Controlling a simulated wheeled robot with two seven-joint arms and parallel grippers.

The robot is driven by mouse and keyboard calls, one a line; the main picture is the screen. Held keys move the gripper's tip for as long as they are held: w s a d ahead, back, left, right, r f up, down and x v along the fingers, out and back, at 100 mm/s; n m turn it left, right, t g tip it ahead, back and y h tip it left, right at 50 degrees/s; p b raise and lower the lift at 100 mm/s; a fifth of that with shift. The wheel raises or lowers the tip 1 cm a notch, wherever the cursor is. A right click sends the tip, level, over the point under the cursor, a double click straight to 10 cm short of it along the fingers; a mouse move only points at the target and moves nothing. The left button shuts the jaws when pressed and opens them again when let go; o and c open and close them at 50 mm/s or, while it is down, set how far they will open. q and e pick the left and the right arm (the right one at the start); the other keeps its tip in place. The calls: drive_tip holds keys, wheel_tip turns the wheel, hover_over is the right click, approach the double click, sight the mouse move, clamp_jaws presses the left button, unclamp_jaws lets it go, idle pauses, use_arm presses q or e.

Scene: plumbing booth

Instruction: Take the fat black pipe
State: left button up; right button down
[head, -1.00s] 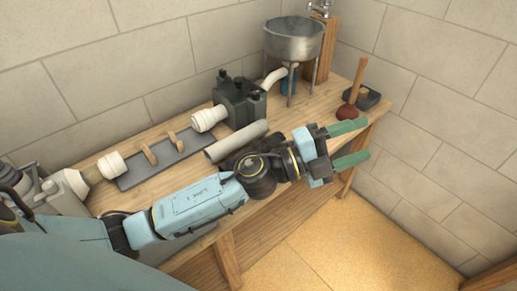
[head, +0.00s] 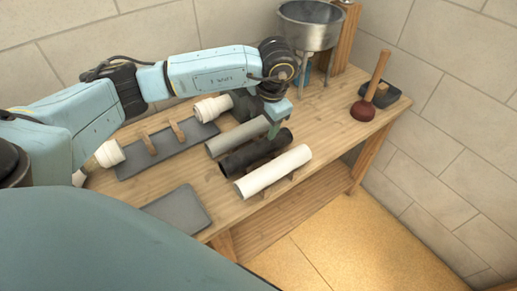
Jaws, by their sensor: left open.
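The fat black pipe (head: 250,155) lies on the bench in a row of pipes, between a grey pipe (head: 237,138) and a white pipe (head: 273,171). My left gripper (head: 273,130) points down near the far right ends of the black and grey pipes, its green fingers partly hidden by one another. It is open, with nothing seen between its fingers. I cannot tell its exact height above the pipes. My right gripper is not in view.
A metal sink (head: 311,28) on legs stands at the back, with a plunger (head: 370,88) to its right. A grey tray (head: 178,209) lies at the front left. A grey rack (head: 170,150) with wooden pegs lies behind. The bench right of the pipes is clear.

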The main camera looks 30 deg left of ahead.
sight(259, 146)
use_arm(q)
drive_tip(key=x, duration=0.6)
drive_tip(key=shift+s+f, duration=0.1)
drive_tip(key=shift+f, duration=0.5)
drive_tip(key=x, duration=0.4)
drive_tip(key=shift+s+f+b, duration=0.1)
drive_tip(key=shift+f+b, duration=0.3)
drive_tip(key=c, duration=0.8)
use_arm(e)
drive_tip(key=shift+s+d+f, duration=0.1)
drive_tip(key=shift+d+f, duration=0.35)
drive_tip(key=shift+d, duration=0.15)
